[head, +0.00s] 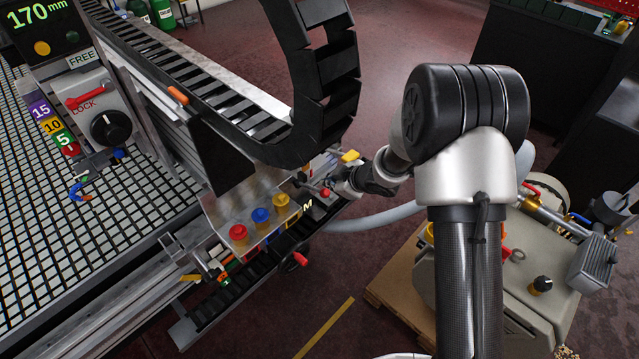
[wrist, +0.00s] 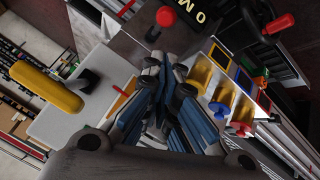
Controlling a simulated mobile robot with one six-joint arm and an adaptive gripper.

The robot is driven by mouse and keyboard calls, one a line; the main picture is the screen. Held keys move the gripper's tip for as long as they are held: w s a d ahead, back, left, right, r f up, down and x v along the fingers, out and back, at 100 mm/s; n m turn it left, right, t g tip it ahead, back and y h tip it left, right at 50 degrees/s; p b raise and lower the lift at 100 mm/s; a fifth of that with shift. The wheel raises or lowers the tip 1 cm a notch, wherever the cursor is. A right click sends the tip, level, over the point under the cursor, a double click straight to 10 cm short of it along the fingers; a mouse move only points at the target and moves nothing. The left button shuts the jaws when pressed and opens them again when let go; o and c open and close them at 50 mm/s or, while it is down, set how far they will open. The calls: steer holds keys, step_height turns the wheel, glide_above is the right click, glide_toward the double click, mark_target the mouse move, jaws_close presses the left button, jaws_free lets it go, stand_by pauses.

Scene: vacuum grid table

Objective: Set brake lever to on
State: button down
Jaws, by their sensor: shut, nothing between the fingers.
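No lever here carries a readable "brake" label, so I cannot tell for sure which is the brake lever. A yellow handle (wrist: 45,85) sits on a grey plate at the left of the wrist view; it looks like the yellow piece (head: 350,156) beside my gripper in the head view. A red-knobbed lever (wrist: 165,17) stands beyond my fingertips; its knob shows in the head view (head: 325,192) too. My gripper (wrist: 167,75) is shut and empty, apart from both. In the head view my gripper (head: 337,183) is small and partly hidden.
A red handle (head: 88,95) marked FREE and LOCK is on the left panel. Red, blue and yellow knobs (head: 260,215) line the machine's front edge. A black cable chain (head: 325,70) arches beside my arm.

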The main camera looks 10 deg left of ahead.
steer(key=b+x, duration=0.2)
steer(key=x, duration=0.8)
steer(key=shift+d, duration=0.15)
